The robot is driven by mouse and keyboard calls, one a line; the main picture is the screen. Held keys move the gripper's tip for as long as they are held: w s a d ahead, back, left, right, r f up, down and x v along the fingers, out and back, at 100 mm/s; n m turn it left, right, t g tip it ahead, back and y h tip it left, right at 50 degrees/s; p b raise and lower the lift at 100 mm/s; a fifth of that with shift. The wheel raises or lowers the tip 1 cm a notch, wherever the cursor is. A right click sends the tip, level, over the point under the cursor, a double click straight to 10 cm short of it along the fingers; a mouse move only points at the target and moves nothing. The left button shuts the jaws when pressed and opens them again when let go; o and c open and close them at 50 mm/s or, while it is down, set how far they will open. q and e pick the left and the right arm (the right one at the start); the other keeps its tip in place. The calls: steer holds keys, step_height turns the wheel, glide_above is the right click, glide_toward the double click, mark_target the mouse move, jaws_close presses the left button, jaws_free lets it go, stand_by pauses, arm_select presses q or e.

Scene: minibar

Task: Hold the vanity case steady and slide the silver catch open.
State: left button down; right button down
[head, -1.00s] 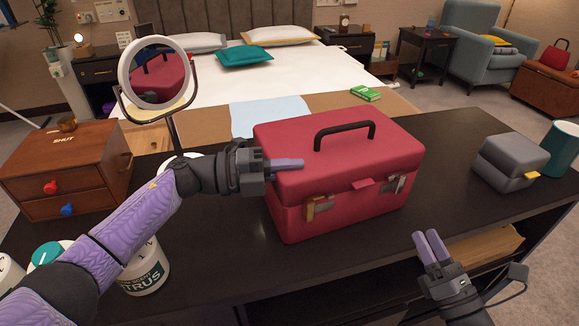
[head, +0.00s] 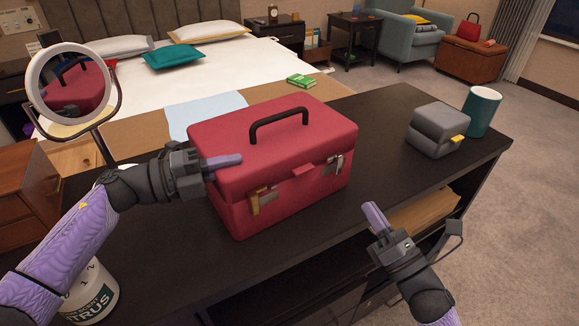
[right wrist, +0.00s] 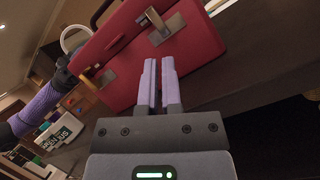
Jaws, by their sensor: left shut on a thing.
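The red vanity case (head: 270,150) stands upright on the dark counter, lid down, with a black handle on top. Its silver catch (head: 336,165) is on the front right; it also shows in the right wrist view (right wrist: 160,25). A brass-coloured catch (head: 262,200) is on the front left. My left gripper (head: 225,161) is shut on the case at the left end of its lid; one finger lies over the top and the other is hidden. My right gripper (head: 376,217) is empty, fingers slightly apart, in front of the case and below the silver catch, not touching it.
A grey box with a yellow tab (head: 437,130) and a teal cup (head: 482,110) stand to the right on the counter (head: 385,130). A round mirror (head: 70,85), a wooden drawer unit (head: 25,185) and a white tub (head: 92,295) are at left.

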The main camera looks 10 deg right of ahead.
arm_select(q)
steer(key=shift+f, duration=0.1)
arm_select(e)
step_height(320, 180, up, 3)
steer(key=s+a+m+h, duration=0.1)
steer(key=a+m+h, duration=0.1)
steer(key=m+h, duration=0.35)
steer(key=m+g+y, duration=0.1)
steer(key=m+g, duration=0.1)
steer(key=m, duration=0.6)
glide_toward(309, 174)
steer(key=s+d, duration=0.1)
steer(key=s, duration=0.2)
steer(key=shift+a+r+g, duration=0.1)
steer(key=shift+r+g, duration=0.15)
steer(key=shift+g, duration=0.15)
steer(key=x, duration=1)
steer(key=shift+w+r, duration=0.1)
steer(key=shift+w, duration=0.1)
steer(key=d, duration=0.1)
steer(key=w+d, duration=0.1)
steer(key=shift+d, duration=0.3)
steer(key=shift+w+d, duration=0.25)
steer(key=shift+d, duration=0.2)
steer(key=shift+d, duration=0.1)
